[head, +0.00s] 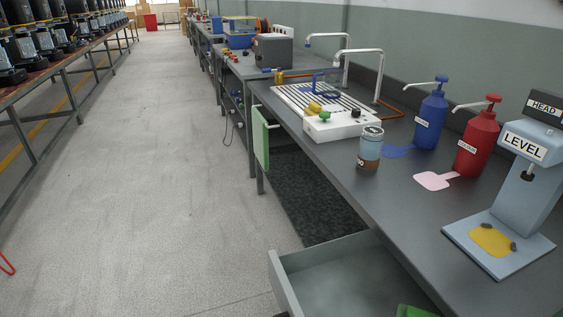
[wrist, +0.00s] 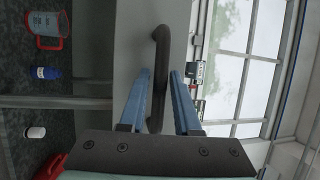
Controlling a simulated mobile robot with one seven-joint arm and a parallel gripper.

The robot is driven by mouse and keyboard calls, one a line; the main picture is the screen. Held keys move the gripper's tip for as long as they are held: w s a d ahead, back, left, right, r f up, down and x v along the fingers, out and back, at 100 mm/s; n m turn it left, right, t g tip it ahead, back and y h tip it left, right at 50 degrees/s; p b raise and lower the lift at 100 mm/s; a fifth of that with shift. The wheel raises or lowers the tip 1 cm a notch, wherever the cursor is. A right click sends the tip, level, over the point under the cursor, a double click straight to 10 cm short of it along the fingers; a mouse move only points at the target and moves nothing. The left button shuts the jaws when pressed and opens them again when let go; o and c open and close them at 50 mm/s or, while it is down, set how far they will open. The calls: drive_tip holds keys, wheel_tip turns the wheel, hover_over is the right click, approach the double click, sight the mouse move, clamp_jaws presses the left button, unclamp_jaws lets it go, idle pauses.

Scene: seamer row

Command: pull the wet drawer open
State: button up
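The wet drawer is likely the grey drawer (head: 283,283) standing out from under the bench at the bottom of the head view; no label on it can be read. In the wrist view a dark curved handle (wrist: 161,50) stands on a grey panel (wrist: 128,40). My gripper does not show in the head view. Part of a green thing (head: 415,311) shows at the drawer's lower right.
A green panel (head: 260,138) hangs at the bench edge. The aisle floor (head: 160,170) on the left is clear.

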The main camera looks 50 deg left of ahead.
drive_tip(key=s+f, duration=0.2)
drive_tip(key=s, duration=1)
drive_tip(key=shift+s+d+f, duration=0.2)
drive_tip(key=shift+s+d, duration=0.1)
drive_tip(key=shift+s, duration=0.1)
